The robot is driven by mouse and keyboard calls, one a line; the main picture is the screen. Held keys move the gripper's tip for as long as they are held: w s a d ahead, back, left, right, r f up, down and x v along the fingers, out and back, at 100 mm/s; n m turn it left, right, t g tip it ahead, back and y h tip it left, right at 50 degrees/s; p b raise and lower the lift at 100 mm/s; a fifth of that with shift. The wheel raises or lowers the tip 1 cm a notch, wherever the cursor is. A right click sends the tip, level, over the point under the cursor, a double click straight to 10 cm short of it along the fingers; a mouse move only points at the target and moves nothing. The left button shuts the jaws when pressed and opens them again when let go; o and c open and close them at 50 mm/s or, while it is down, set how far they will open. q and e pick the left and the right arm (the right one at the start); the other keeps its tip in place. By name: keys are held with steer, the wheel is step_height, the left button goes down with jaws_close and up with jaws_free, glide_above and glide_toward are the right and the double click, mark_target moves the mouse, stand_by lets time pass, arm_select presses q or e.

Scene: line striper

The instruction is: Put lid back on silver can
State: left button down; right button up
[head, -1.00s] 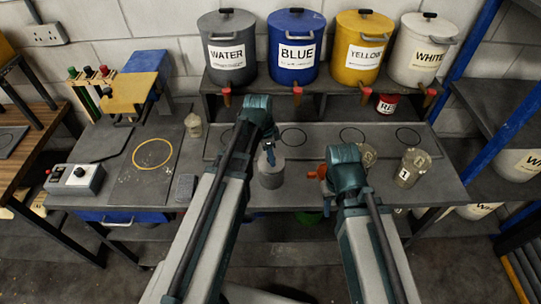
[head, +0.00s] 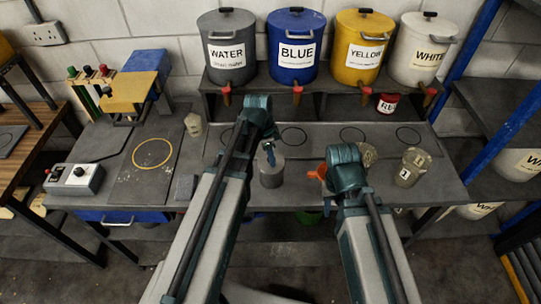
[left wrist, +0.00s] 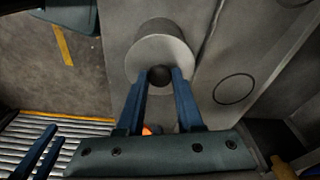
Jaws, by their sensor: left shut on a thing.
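The silver can (head: 271,177) stands upright at the front edge of the bench, below my left gripper (head: 269,158). In the left wrist view, my left gripper (left wrist: 160,77) is shut on the dark round knob (left wrist: 160,75) of the pale grey lid (left wrist: 145,62). The lid is at the can's top, and the can's grey side (left wrist: 160,27) shows beyond it. I cannot tell whether the lid is fully seated. My right arm is over the bench to the right; its wrist hides the fingers. An orange object (head: 316,172) shows beside that wrist.
Clear cups (head: 411,168) stand near my right wrist. Blue, yellow, grey and white paint drums (head: 293,45) with red taps stand on the back shelf. Marked circles on the bench are bare.

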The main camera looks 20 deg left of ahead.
arm_select(q)
jaws_free()
stand_by(0.7)
steer(key=shift+r+p, duration=3)
steer(key=shift+r, duration=0.05)
steer(key=shift+r+p, duration=0.5)
steer(key=shift+p, duration=0.05)
jaws_close()
